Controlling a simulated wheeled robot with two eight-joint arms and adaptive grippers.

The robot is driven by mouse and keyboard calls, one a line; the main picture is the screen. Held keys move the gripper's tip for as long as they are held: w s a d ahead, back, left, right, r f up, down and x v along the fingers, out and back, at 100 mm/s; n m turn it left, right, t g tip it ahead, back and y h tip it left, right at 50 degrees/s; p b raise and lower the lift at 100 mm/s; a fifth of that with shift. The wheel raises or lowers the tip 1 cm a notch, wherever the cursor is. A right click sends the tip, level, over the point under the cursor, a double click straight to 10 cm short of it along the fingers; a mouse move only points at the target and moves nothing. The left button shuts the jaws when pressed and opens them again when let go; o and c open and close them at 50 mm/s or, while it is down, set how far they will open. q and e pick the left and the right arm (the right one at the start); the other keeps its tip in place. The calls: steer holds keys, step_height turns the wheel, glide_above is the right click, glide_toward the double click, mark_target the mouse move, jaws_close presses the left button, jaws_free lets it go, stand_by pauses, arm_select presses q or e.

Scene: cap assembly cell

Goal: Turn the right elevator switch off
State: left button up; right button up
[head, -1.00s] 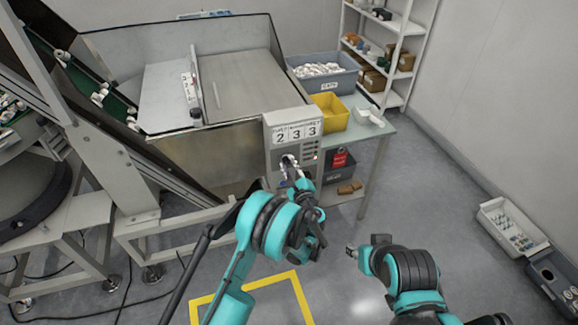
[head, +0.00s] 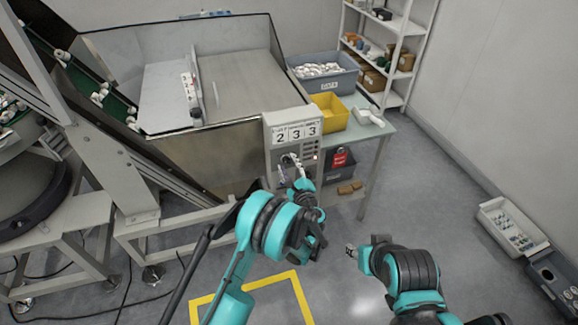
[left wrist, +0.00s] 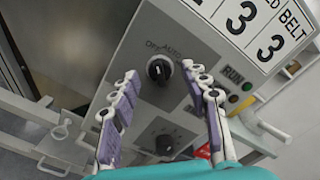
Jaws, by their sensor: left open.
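The grey control panel (head: 280,147) stands in front of the metal hopper. In the left wrist view, a black rotary switch (left wrist: 159,70) on it has OFF and AUTO printed above it. I cannot tell surely which mark it points to. A second black knob (left wrist: 165,143) sits lower, with a dial scale around it. My left gripper (left wrist: 160,75) is open, with one purple-padded finger on each side of the upper switch; contact is not clear. In the head view my left gripper (head: 291,162) is at the panel front. My right gripper (head: 351,251) hangs over the floor, away from the panel.
A yellow bin (head: 329,113) and a grey crate of white parts (head: 325,75) stand on the table right of the panel. A RUN label and small lamps (left wrist: 240,92) lie right of the switch.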

arm_select(q)
steer(key=v, duration=0.7)
steer(key=shift+s, duration=0.25)
steer(key=s+a+r+n+g, duration=0.4)
steer(key=a+r+n, duration=0.2)
steer(key=a, duration=0.3)
steer(key=s+a+r+n+g, duration=0.3)
steer(key=s+a+r+n, duration=0.25)
steer(key=a, duration=0.35)
steer(key=s+a+n+g+h, duration=0.1)
steer(key=s+n, duration=0.4)
steer(key=s, duration=0.5)
steer(key=s+a+n+g+h, duration=0.2)
steer(key=s+n+h, duration=0.2)
steer(key=s, duration=0.7)
steer(key=shift+s+r+n, duration=0.2)
steer(key=shift+s+n, duration=0.1)
steer(key=shift+n, duration=0.85)
steer(key=shift+s+d+f+h, duration=0.1)
steer(key=shift+s+d+h, duration=0.2)
steer(key=shift+s, duration=0.1)
steer(key=shift+c, duration=0.3)
